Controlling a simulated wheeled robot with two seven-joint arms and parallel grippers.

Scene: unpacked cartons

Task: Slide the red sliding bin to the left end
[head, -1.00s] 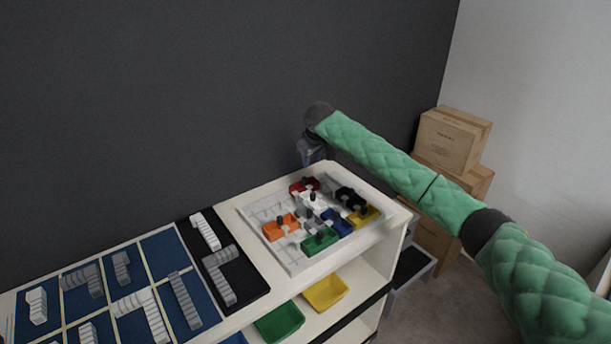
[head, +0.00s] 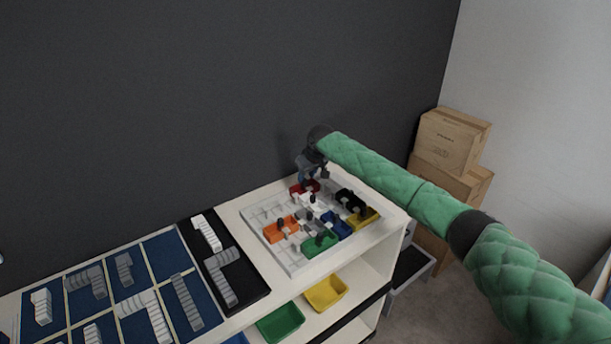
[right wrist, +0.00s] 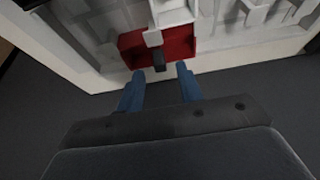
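The red sliding bin (head: 297,189) sits at the back edge of a white slotted tray (head: 247,212) on the shelf top. It is partly hidden by my right gripper (head: 311,178) in the head view. In the right wrist view the red bin (right wrist: 180,47) has a short dark knob (right wrist: 159,62) on its near side. My right gripper's two blue fingers (right wrist: 159,70) are apart, with the knob roughly between and just ahead of their tips. I cannot tell whether they touch it. My left gripper is not in view.
The tray also holds an orange bin (head: 273,234), a green bin (head: 318,246), a blue bin (head: 337,228), a yellow bin (head: 365,219), a black bin (head: 347,198) and a white bin. A dark wall (head: 180,90) stands close behind. Cartons (head: 452,140) are stacked at right.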

